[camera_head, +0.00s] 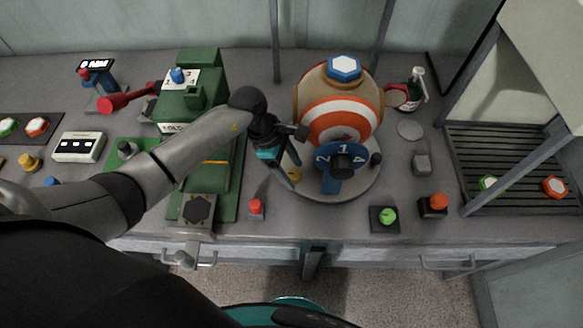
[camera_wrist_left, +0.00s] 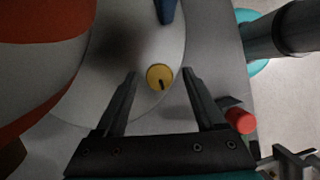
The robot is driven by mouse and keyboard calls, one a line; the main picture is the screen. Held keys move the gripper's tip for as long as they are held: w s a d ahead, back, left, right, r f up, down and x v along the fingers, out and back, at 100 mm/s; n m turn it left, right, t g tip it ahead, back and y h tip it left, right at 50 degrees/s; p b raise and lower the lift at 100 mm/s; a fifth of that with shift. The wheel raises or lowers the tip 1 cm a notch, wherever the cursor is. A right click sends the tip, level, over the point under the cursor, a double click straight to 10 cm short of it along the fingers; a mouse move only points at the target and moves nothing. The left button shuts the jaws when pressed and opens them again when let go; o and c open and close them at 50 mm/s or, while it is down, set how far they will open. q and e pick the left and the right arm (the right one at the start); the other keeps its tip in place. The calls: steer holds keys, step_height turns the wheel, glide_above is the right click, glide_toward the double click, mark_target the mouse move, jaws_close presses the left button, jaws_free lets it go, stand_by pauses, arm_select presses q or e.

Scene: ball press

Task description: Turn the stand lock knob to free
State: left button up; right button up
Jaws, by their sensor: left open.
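A small round yellow knob (camera_head: 295,174) with a black pointer mark sits on the pale round stand (camera_head: 352,192), near its left front edge. It also shows in the left wrist view (camera_wrist_left: 160,77), between my fingertips in the picture; the pointer runs from its middle toward the lower edge. I cannot tell how far below the fingertips it is. My left gripper (camera_head: 296,158) is open and empty, over the left part of the stand. It also shows in the left wrist view (camera_wrist_left: 161,73) with its fingers apart. My right gripper is not in view.
A striped orange-and-white ball (camera_head: 338,118) with a blue cap stands on the stand, a blue numbered dial (camera_head: 333,180) at its front. A green machine (camera_head: 192,107) is left of it. A red button (camera_head: 256,207) stands in front. A slatted rack (camera_head: 510,150) is at right.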

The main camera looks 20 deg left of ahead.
arm_select(q)
jaws_close()
stand_by(0.6)
